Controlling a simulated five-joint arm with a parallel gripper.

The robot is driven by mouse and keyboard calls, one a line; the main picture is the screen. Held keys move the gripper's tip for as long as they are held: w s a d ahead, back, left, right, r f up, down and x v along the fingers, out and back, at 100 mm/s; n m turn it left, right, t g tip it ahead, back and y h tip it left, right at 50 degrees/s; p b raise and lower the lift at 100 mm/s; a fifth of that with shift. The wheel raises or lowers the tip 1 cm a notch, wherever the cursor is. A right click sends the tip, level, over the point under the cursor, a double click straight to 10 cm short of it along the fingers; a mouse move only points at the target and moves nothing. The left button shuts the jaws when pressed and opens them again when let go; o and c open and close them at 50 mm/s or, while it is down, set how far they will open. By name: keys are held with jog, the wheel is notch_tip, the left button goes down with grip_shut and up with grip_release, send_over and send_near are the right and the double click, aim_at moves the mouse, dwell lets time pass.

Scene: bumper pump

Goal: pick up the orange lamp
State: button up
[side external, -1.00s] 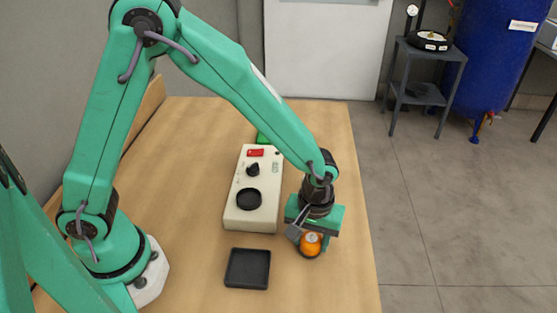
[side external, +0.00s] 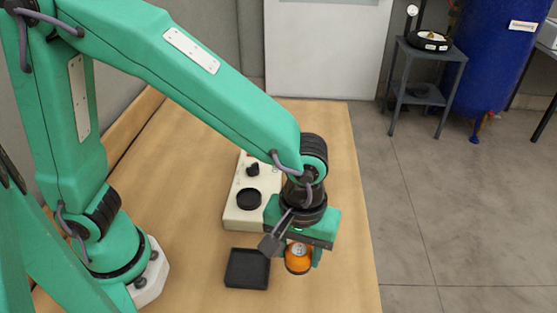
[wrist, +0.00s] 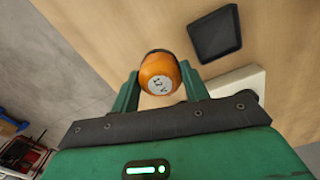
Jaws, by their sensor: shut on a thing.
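The orange lamp (side external: 298,258) is a rounded orange piece with a pale, marked top face. My gripper (side external: 300,256) is shut on it, and the lamp appears held above the table. In the wrist view the lamp (wrist: 160,74) sits between the two green fingers of my gripper (wrist: 160,86), with a dark rim at its far end.
A black square tray (side external: 247,269) lies on the wooden table (side external: 190,160), left of the lamp. A cream control box (side external: 240,214) with a round black recess stands behind the tray, partly covered by my arm. The table's right edge is close to my gripper.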

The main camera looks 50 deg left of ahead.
jog(key=shift+s+d+r, duration=0.35)
jog(key=shift+s+r, duration=0.1)
jog(key=shift+s, duration=0.25)
